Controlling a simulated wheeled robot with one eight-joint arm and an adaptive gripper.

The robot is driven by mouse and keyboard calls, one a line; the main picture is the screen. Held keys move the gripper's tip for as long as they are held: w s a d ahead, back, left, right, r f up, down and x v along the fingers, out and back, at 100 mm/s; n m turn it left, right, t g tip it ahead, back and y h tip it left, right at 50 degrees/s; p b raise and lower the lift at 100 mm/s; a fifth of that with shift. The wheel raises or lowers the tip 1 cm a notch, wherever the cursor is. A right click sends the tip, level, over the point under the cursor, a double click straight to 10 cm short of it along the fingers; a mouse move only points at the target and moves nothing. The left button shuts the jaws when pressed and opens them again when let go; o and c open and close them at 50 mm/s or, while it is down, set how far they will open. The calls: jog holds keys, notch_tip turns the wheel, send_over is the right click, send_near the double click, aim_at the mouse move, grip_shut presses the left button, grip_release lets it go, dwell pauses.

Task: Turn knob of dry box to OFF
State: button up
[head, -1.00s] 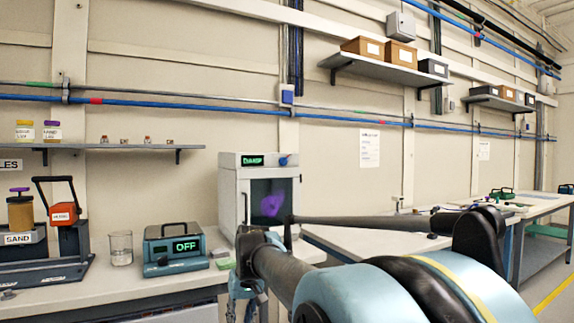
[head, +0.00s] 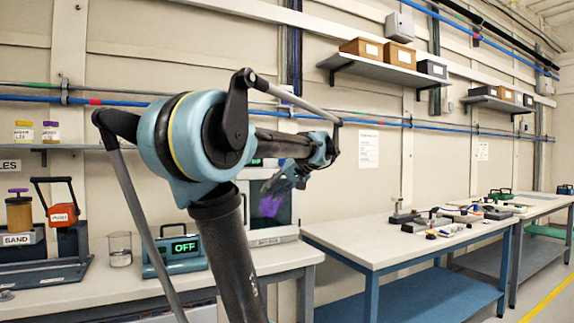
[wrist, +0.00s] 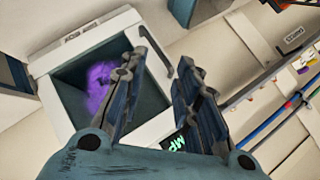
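The dry box (head: 292,232) is a white cabinet with a dark window and a purple shape behind it. My arm hides much of its top in the head view, including the knob. A bit of its green display shows. In the wrist view the box (wrist: 140,17) appears tilted, and the display (wrist: 177,143) reads "MP" between my fingers, its rest hidden. I cannot make out the knob there. My gripper (wrist: 161,50) is open and empty, its fingers overlapping the box front in view. In the head view it (head: 276,183) is in front of the box's upper part; contact cannot be told.
A teal device (head: 160,262) with an "OFF" display stands left of the box, beside a glass beaker (head: 119,249). A sand rack (head: 45,270) is farther left. A table (head: 365,240) with tools stands right. A shelf is on the wall.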

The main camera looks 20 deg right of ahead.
jog(key=d+r+m+t, duration=0.1)
jog(key=d+r+t, duration=0.4)
jog(key=d+r, duration=1.2)
jog(key=d+f+x, duration=0.1)
jog(key=x, duration=0.7)
jog(key=d+f+x, duration=0.1)
jog(key=f+x, duration=0.1)
jog(key=x, duration=0.7)
jog(key=shift+w+d+h, duration=0.15)
jog(key=shift+w+h, duration=0.25)
grip_shut()
